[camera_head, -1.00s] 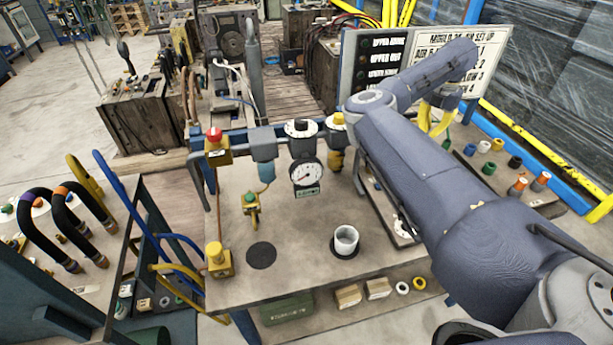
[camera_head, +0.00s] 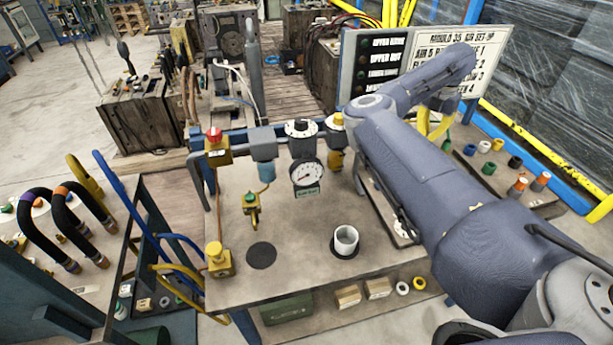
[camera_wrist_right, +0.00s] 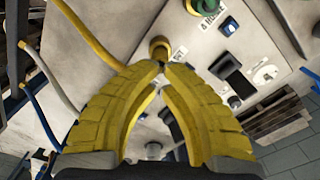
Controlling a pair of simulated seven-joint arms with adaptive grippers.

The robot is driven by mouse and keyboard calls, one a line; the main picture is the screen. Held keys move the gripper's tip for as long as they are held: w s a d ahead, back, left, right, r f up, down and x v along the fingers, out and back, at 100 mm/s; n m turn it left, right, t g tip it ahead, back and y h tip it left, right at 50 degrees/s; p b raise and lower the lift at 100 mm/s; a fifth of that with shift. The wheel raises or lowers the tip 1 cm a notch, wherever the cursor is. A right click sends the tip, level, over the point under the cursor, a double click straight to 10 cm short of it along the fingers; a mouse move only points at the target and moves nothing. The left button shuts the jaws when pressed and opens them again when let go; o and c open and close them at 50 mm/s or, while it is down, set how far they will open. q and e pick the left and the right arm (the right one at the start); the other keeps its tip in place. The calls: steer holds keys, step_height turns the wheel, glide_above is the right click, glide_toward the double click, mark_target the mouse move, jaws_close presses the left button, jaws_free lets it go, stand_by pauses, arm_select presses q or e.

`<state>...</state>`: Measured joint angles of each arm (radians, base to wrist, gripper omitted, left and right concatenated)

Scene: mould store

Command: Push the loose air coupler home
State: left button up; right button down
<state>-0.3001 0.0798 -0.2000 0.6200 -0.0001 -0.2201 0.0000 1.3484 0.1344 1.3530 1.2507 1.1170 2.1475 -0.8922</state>
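In the right wrist view, a yellow round coupler (camera_wrist_right: 160,47) with a darker centre sits on a pale plate (camera_wrist_right: 205,55) bearing small printed labels. My right gripper (camera_wrist_right: 161,66) has yellow ribbed fingers whose tips meet right at the near edge of this coupler. Nothing shows held between the fingers, and I cannot tell whether the tips touch the coupler. How far the coupler is seated cannot be made out. In the head view the right gripper's yellow fingers (camera_head: 432,122) show partly behind my forearm, which hides much of the work area. My left gripper is in neither view.
The bench (camera_head: 300,225) carries a pressure gauge (camera_head: 306,174), a white cup (camera_head: 345,240) and a yellow-capped valve (camera_head: 218,260). A set-up sign (camera_head: 450,55) stands behind my arm. Blue fittings (camera_wrist_right: 229,27) and a dark block (camera_wrist_right: 240,84) lie right of the coupler.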

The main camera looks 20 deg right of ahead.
steer(key=shift+f, duration=1.85)
stand_by(0.4)
steer(key=shift+r, duration=3.5)
